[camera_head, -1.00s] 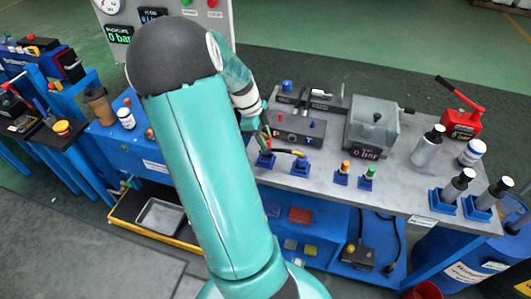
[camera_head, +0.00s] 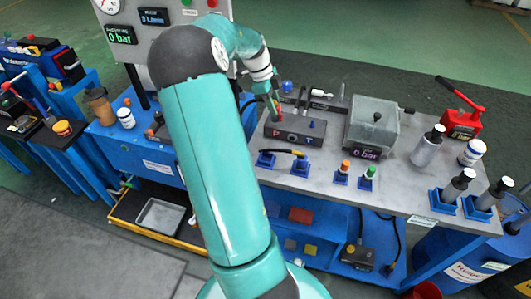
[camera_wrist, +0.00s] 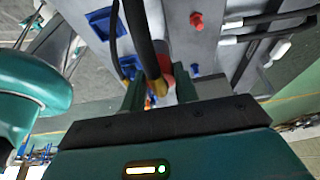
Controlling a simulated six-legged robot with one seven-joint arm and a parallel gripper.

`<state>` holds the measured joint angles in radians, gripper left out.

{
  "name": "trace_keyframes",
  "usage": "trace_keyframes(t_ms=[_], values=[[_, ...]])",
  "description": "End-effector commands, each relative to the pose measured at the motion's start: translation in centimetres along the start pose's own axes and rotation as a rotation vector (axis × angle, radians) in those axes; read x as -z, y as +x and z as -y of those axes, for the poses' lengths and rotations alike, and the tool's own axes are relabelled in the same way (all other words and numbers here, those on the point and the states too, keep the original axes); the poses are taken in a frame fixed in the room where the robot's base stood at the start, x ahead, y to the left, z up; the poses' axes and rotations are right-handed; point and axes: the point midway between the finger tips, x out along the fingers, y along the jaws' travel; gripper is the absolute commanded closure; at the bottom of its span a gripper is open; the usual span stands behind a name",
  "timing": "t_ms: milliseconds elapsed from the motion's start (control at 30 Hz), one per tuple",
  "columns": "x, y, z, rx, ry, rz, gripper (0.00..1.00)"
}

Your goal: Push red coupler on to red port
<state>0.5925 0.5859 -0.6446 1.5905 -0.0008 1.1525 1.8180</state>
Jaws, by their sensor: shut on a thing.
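My gripper (camera_wrist: 160,92) is shut on the red coupler (camera_wrist: 165,66), which has a black hose with a yellow part beside it in the wrist view. In the head view my gripper (camera_head: 274,100) holds the coupler (camera_head: 278,108) above or just behind the dark port block (camera_head: 300,138). The red port (camera_head: 278,133) shows on the block's front left. A red fitting in the wrist view (camera_wrist: 197,20), probably this port, stands apart from the coupler. The fingers partly hide the coupler's end, and I cannot tell its exact height.
Two blue holders (camera_head: 299,168) stand in front of the block, one with a black and yellow hose end. Orange and green-capped pieces (camera_head: 367,177) stand to the right. A grey box (camera_head: 372,125) stands right of the block. The gauge panel (camera_head: 160,35) is behind my arm.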

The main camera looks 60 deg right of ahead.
Motion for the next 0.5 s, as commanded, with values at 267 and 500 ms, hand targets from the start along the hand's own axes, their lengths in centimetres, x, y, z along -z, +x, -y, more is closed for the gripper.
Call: trace_keyframes(t_ms=[267,500], values=[[1.1,-2.2,4.5,0.002,0.003,-0.001,0.95],[1.6,-3.6,7.0,0.001,0.001,-0.001,0.95]])
